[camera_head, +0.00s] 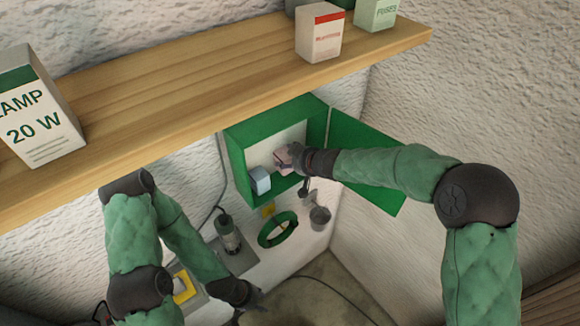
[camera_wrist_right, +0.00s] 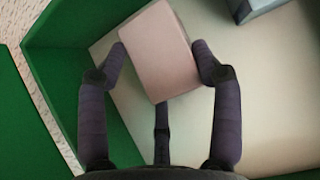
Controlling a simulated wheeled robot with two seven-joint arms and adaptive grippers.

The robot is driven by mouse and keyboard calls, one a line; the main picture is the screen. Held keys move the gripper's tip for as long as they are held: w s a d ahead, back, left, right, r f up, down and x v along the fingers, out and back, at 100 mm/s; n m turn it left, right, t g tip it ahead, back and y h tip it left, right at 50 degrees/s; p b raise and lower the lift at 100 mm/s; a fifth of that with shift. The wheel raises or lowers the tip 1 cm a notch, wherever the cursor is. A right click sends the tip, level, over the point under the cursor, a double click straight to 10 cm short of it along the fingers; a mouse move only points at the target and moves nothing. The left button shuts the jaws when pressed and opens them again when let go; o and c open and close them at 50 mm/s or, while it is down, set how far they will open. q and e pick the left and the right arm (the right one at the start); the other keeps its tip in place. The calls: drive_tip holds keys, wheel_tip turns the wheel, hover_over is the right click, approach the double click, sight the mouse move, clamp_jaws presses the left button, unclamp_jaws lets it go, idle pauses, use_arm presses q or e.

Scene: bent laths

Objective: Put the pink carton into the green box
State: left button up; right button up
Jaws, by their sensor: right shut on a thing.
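The pink carton (camera_wrist_right: 158,52) is between the fingers of my right gripper (camera_wrist_right: 160,65) in the right wrist view. The gripper is shut on it, and the carton looks tilted. In the head view my right gripper (camera_head: 287,157) reaches into the opening of the green box (camera_head: 238,165), and the pink carton (camera_head: 283,167) shows partly behind the fingers. The green box hangs on the wall with its door (camera_head: 372,180) open to the right. I cannot tell whether the carton touches the box. My left gripper (camera_head: 250,305) is low in the head view; its fingers are unclear.
A pale blue-grey carton (camera_head: 260,181) stands inside the green box, left of the pink one. A wooden shelf (camera_head: 190,85) with several cartons is above. Below the box hang a green tape ring (camera_head: 278,230) and a grey cup (camera_head: 320,217).

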wheel_tip(320, 180, down, 2)
drive_tip(key=shift+f+b, duration=0.25)
drive_tip(key=shift+b, duration=0.25)
drive_tip(key=shift+w+a+f, duration=0.1)
drive_tip(key=shift+w+f, duration=0.1)
drive_tip(key=shift+f, duration=0.1)
drive_tip(key=o, duration=1.2)
drive_tip(key=shift+f, duration=0.1)
drive_tip(key=shift+o, duration=0.2)
